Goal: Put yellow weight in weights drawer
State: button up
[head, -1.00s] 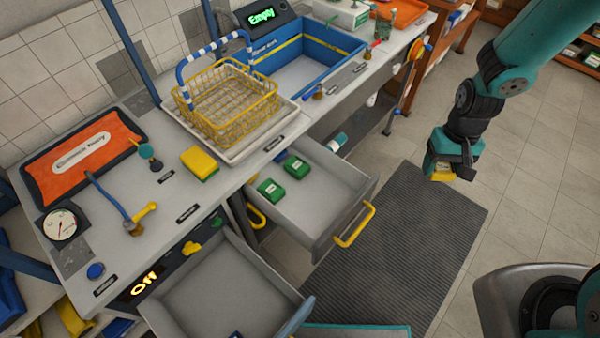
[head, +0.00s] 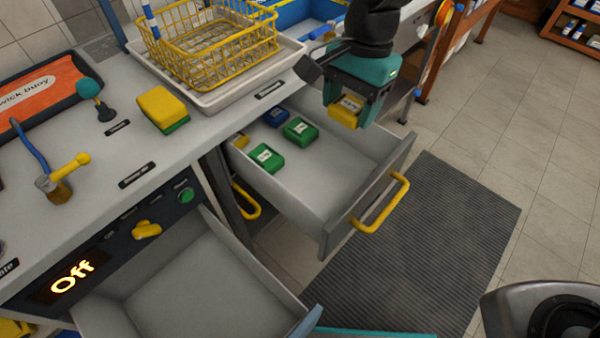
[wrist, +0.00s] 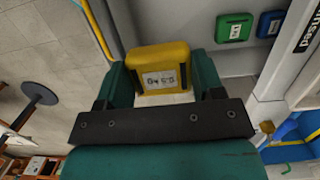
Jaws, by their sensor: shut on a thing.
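My gripper (head: 348,108) is shut on a yellow weight (head: 344,113) with a white label. It holds the weight above the open upper drawer (head: 336,180). The wrist view shows the yellow weight (wrist: 160,68) between my two green fingers. In the drawer lie two green weights (head: 266,156) (head: 300,131), a blue weight (head: 277,116) and a yellow piece (head: 241,141) at the inner left. The right part of the drawer floor is bare. The wrist view also shows a green weight (wrist: 234,28) and a blue weight (wrist: 270,23).
A second open drawer (head: 180,290) at lower left looks empty in its visible part. A yellow handle (head: 380,204) sticks out from the upper drawer's front. On the bench stand a yellow wire basket (head: 205,45) in a white tray and a yellow-and-green sponge (head: 163,108).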

aim_at(332, 186)
jog(key=shift+s+a+f, duration=0.15)
jog(key=shift+a+f, duration=0.1)
jog(key=shift+f, duration=0.1)
notch_tip(332, 186, down, 19)
jog(key=shift+f+b, duration=0.1)
jog(key=shift+b, duration=0.65)
jog(key=o, duration=1.2)
jog(key=shift+f, duration=0.15)
jog(key=shift+o, duration=0.2)
notch_tip(332, 186, up, 12)
jog(key=w+d+r, duration=0.1)
jog(key=s+d+r+n+y, duration=0.1)
jog(key=s+d+r+n, duration=0.4)
jog(key=s+r+n, duration=0.2)
jog(key=s+d+r+n+t+y, duration=0.1)
jog(key=s+d+r+n, duration=0.4)
jog(key=s, duration=0.5)
jog(key=shift+r+n+y+p, duration=0.35)
jog(key=shift+r+n+y, duration=0.25)
jog(key=shift+r+n, duration=0.85)
